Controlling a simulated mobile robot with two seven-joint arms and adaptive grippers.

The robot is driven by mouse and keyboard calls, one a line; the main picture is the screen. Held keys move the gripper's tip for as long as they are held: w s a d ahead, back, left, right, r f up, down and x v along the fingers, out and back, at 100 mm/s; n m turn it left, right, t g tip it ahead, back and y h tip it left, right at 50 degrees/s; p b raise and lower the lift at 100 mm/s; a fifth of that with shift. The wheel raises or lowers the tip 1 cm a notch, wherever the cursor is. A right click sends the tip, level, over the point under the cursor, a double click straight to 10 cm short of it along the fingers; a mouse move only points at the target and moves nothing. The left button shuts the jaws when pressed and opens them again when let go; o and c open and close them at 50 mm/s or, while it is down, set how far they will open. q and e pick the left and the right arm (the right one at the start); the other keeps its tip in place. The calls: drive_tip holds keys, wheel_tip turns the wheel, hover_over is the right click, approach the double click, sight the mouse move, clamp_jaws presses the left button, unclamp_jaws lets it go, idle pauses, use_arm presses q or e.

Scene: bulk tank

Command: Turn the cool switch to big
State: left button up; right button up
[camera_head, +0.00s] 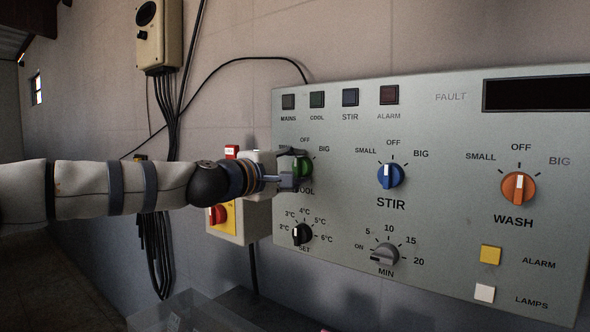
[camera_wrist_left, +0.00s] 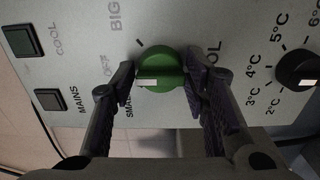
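The green cool switch (camera_head: 303,167) is a round knob on the grey control panel, between its SMALL, OFF and BIG marks. In the left wrist view the green knob (camera_wrist_left: 163,67) shows a white pointer that seems to face OFF. My left gripper (camera_head: 290,168) is right at the knob in the head view and hides part of it and its labels. In the wrist view my left gripper's fingers (camera_wrist_left: 160,75) are apart, one on each side of the knob. The right finger is very near or touching it; the other shows a gap. My right gripper is not in view.
The blue STIR knob (camera_head: 390,175) and orange WASH knob (camera_head: 518,188) sit to the right on the panel. The black SET knob (camera_head: 302,235) is just below the cool switch.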

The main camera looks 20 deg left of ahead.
use_arm(q)
drive_tip(key=c, duration=0.6)
drive_tip(key=shift+o, duration=0.2)
drive_tip(key=shift+m, duration=0.4)
drive_tip(key=m, duration=0.4)
drive_tip(key=shift+m, duration=0.3)
drive_tip(key=shift+m+p, duration=0.4)
drive_tip(key=shift+m, duration=1.8)
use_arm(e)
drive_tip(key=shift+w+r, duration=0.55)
use_arm(q)
drive_tip(key=o, duration=1.2)
drive_tip(key=shift+c, duration=0.2)
